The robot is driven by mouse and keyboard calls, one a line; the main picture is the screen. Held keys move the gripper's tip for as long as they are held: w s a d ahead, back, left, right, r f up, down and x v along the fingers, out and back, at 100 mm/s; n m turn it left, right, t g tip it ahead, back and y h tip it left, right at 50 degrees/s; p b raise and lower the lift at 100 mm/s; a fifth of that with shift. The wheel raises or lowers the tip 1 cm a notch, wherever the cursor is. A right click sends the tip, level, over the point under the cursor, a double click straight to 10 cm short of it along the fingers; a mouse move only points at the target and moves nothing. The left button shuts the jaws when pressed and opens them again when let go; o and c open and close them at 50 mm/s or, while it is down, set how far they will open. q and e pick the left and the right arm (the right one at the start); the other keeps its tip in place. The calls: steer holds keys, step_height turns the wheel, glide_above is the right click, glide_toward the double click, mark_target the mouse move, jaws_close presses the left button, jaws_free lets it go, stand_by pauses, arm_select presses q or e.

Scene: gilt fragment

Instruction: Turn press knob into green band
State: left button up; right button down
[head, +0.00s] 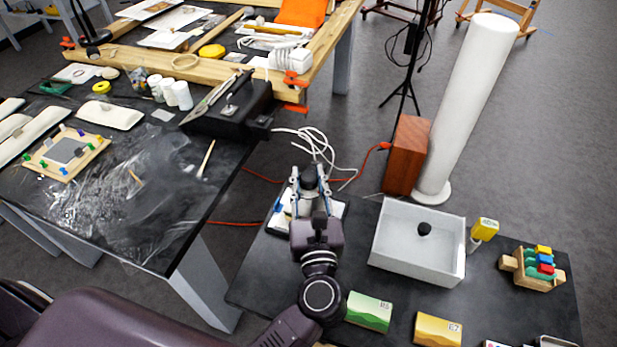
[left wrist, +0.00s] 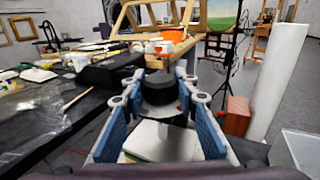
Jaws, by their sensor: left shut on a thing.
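The black round press knob (left wrist: 160,92) stands upright between the two blue-padded fingers of my left gripper (left wrist: 161,97) in the left wrist view. In the head view the left gripper (head: 310,182) is shut on the dark knob (head: 310,173) from the near side. Below it lies the press's pale flat part (left wrist: 165,142), partly hidden by the fingers and wrist. A green band cannot be made out on the press. My right gripper is not in view.
On the same dark table stand a white open box (head: 384,243) with a small black thing in it, a yellow tool (head: 485,229), a green box (head: 369,311) and a yellow box (head: 438,329). A cluttered workbench (head: 190,215) stands at the left.

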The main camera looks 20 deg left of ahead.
arm_select(q)
steer(key=shift+h, duration=0.3)
